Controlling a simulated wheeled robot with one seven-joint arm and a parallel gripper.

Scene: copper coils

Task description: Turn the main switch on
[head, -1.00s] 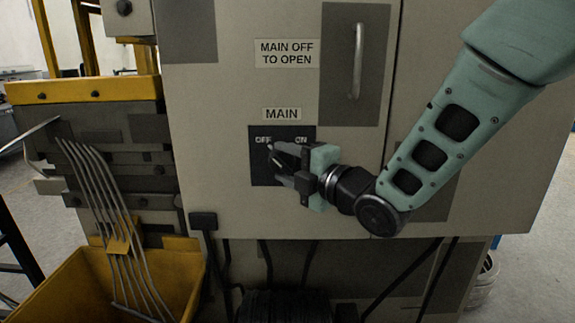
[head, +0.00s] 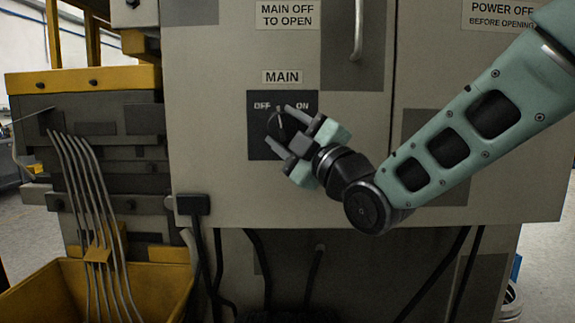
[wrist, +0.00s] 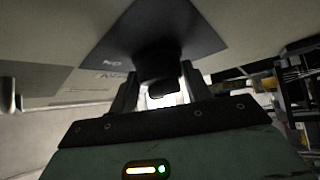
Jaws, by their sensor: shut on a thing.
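The main switch is a dark rotary knob (head: 273,124) on a black plate (head: 256,148) with OFF at its left and ON at its right, below a MAIN label (head: 282,77). Its pale pointer mark stands nearly upright, between OFF and ON. My gripper (head: 279,126) reaches in from the lower right, tilted, with one finger above the knob and one below. It is shut on the knob. In the wrist view, the knob (wrist: 158,88) shows dark between the two fingers. The exact contact is too dark to see.
The switch is on a beige cabinet (head: 220,130) with a vertical door handle (head: 359,30) above right. A yellow bin (head: 165,285) and bent copper-coil rods (head: 85,190) stand at the left. Black cables hang below the cabinet.

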